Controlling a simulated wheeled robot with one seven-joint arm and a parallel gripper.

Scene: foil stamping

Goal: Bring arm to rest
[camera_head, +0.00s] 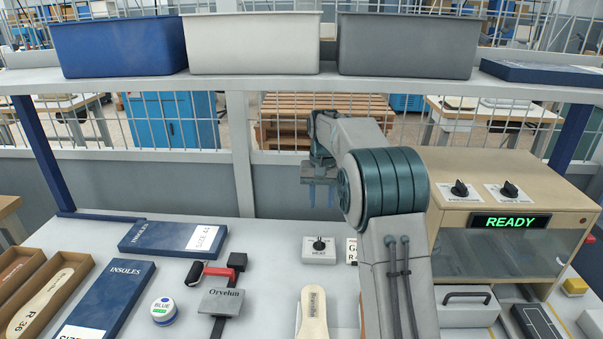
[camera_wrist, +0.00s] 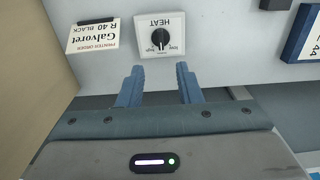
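My gripper (camera_head: 321,196) hangs in the air over the back of the table, left of the stamping machine. In the wrist view its two blue fingers (camera_wrist: 160,85) stand apart with nothing between them. My arm reaches up and forward from the lower right in the head view and hides part of the table. A heat dial box (camera_head: 319,248) stands on the table. It also shows in the wrist view (camera_wrist: 159,36), just beyond the fingertips.
The stamping machine (camera_head: 512,162) at right reads READY. A shelf (camera_head: 255,83) with three bins runs above the back edge. Insole boxes (camera_head: 173,237), an Orvelun stamp tool (camera_head: 221,301), a blue-labelled tin (camera_head: 163,311) and an insole (camera_head: 312,315) lie on the table. An order card (camera_wrist: 93,37) is beside the dial.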

